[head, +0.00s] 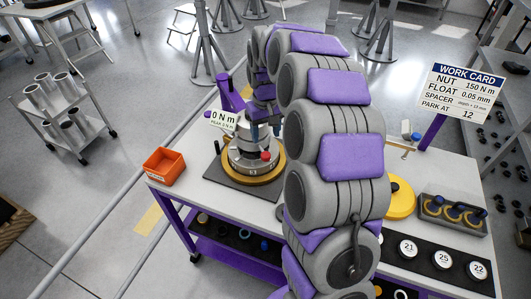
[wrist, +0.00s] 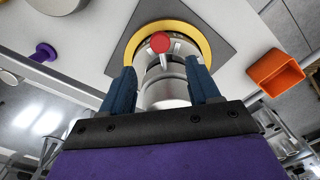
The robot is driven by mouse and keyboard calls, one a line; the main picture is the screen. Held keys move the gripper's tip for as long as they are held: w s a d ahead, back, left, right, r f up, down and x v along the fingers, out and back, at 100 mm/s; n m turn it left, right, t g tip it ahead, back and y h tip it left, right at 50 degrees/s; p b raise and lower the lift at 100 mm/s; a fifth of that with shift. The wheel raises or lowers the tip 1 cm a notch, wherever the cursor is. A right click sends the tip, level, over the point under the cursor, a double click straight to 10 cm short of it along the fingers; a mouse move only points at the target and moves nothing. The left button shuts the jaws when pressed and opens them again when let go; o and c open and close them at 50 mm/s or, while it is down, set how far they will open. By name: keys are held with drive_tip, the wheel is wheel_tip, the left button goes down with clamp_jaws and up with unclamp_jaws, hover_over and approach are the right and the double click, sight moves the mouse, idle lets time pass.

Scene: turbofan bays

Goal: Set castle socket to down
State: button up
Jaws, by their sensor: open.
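A silver stepped cylinder (head: 250,155), which looks like the castle socket and its mount, stands upright in a yellow ring (head: 268,175) on a dark square plate (head: 222,179). A red knob (head: 266,156) sticks out of its side; in the wrist view the red knob (wrist: 161,42) lies just past my fingertips. My gripper (wrist: 160,66) is open, with its blue fingers on either side of the silver cylinder (wrist: 166,92). I cannot tell whether they touch it. In the head view my gripper (head: 264,131) is over the cylinder's top, which is partly hidden.
A sign (head: 223,121) reads 0 N m. An orange bin (head: 163,167) stands at the table's left corner. A work card (head: 459,90), a yellow disc (head: 401,199), a grey holder (head: 453,214) and numbered discs (head: 443,259) are to the right. My arm hides the table's middle.

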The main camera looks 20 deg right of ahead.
sight(266, 154)
wheel_tip(266, 154, down, 9)
drive_tip(key=shift+r+b, duration=0.1)
drive_tip(key=shift+b, duration=0.5)
clamp_jaws()
idle(0.3)
